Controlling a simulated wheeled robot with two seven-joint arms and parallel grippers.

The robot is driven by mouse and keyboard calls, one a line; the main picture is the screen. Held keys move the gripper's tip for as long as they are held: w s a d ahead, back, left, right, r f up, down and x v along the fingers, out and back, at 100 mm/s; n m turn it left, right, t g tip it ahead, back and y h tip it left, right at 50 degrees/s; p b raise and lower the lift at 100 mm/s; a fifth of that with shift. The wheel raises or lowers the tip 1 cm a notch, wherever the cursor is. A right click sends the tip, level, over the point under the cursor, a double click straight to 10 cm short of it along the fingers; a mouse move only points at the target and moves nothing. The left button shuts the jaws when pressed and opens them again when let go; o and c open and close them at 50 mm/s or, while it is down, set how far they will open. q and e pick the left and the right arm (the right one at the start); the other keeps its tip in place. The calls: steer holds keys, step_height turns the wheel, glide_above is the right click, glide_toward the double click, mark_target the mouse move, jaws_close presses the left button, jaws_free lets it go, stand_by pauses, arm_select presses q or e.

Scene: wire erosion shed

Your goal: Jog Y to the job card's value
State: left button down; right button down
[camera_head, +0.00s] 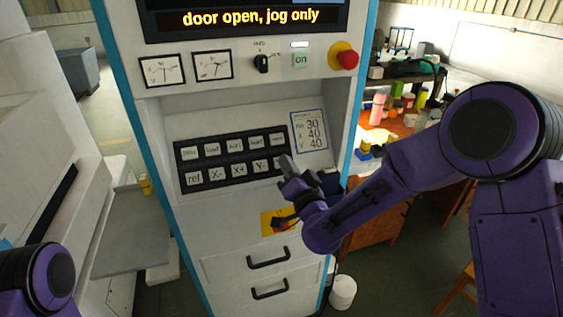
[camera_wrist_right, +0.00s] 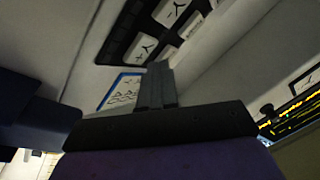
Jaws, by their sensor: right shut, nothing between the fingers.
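The job card (camera_head: 309,131) is on the cabinet's sloped panel, right of the keypad; its lines read 30, X 40 and Y 40. The black keypad (camera_head: 231,158) has two rows of pale keys, with X- (camera_head: 217,174), X+ (camera_head: 239,170) and Y- (camera_head: 260,166) readable in the lower row. The last key of that row is mostly hidden behind my right gripper (camera_head: 288,163). This gripper is shut and empty, its tips close to the keypad's lower right corner; contact cannot be told. The wrist view shows its fingers (camera_wrist_right: 158,82) near a Y key (camera_wrist_right: 140,48). My left gripper is out of view.
The display (camera_head: 250,18) reads "door open, jog only". Two dials (camera_head: 162,70), a selector switch (camera_head: 261,63), a green "on" button (camera_head: 300,60) and a red stop button (camera_head: 347,58) sit above the keypad. A cluttered bench (camera_head: 371,137) stands to the right.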

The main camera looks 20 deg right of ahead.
steer(key=shift+f, duration=0.1)
steer(key=shift+w+f+b, duration=0.15)
steer(key=shift+w+b, duration=0.15)
steer(key=shift+w, duration=0.05)
steer(key=shift+w+f+b, duration=0.25)
steer(key=shift+w+b, duration=0.05)
stand_by(0.8)
steer(key=shift+r, duration=0.1)
steer(key=shift+s+r+p, duration=0.3)
steer(key=shift+s+r, duration=0.15)
steer(key=shift+s, duration=0.25)
steer(key=s+r+p, duration=0.1)
steer(key=s, duration=0.1)
steer(key=s+r, duration=0.2)
steer(key=shift+p, duration=0.4)
steer(key=shift+f, duration=0.1)
stand_by(2.2)
